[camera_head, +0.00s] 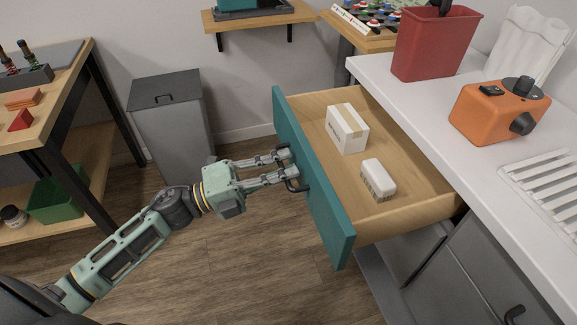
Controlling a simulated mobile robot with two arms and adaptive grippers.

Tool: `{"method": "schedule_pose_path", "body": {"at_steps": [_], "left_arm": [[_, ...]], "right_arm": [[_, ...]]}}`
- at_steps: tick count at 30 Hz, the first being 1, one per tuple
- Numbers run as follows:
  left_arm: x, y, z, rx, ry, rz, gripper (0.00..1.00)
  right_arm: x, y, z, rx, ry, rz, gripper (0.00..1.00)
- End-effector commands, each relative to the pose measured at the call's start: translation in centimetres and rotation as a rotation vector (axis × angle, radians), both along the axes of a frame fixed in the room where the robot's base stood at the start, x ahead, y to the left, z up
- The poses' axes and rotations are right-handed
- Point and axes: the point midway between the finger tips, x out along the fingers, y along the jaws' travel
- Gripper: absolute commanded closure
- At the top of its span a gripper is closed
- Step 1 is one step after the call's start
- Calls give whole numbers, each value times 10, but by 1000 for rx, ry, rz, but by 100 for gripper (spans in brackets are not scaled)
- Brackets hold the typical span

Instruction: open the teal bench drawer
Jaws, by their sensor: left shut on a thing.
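The teal-fronted bench drawer (328,207) stands pulled out from under the white bench top, its wooden inside showing. Its dark handle (296,187) is on the outer face of the teal front. My left gripper (286,166) reaches in from the left and is shut on this handle; the fingers partly cover it. Two white boxes lie in the drawer: a larger one (346,129) towards the back and a smaller one (377,180) nearer the front. My right gripper does not show.
On the white bench top (475,176) stand a red bin (434,45), an orange device (498,112) and a white slatted rack (555,195). A grey lidded bin (176,125) stands by the wall. A wooden table (60,100) is at left. Wooden floor is clear below the drawer.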

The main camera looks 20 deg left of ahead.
Motion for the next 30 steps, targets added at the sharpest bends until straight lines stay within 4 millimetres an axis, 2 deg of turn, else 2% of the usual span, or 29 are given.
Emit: {"method": "schedule_pose_path", "body": {"at_steps": [6, 7, 10, 20, 26, 30], "left_arm": [[0, 0, -1, 3, 2, -1, 100], [0, 0, -2, 3, 2, -1, 90], [0, 0, -1, 2, 1, -1, 83], [-1, 2, -1, 1, 2, 1, 83], [-17, 23, -8, 3, 6, 1, 83], [-35, 48, -14, 2, 7, 2, 83]], "right_arm": [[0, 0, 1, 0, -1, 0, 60], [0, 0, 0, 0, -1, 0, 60], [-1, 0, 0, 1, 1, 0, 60], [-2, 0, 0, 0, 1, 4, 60], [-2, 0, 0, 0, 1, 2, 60], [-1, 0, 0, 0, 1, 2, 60]]}}
